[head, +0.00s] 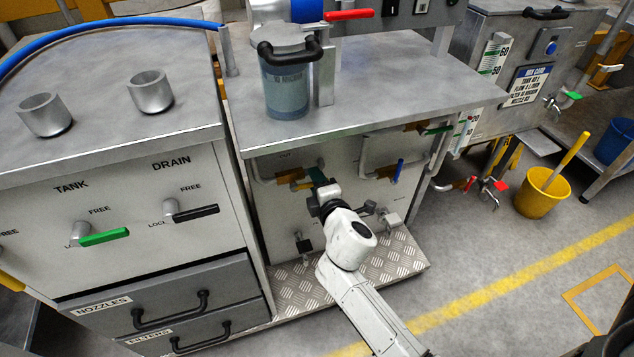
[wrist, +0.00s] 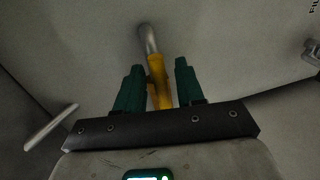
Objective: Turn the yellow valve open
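The yellow valve handle (wrist: 158,82) shows in the wrist view, on a grey metal stem that comes from the pale panel. My gripper (wrist: 160,85) has two green fingers, one on each side of the handle. The fingers are apart, with a gap to the handle on the right side; contact on the left cannot be told. The near end of the handle is hidden by the gripper's dark mount. In the head view my gripper (head: 317,175) is at the panel below the middle bench, and a yellow part (head: 300,186) shows just left of it.
More pipes and a blue handle (head: 398,171) are right of my gripper. The bench top (head: 390,75) overhangs the panel, with a lidded canister (head: 285,88) on it. A tread-plate step (head: 398,262) lies below. A yellow bucket (head: 541,192) stands right on open floor.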

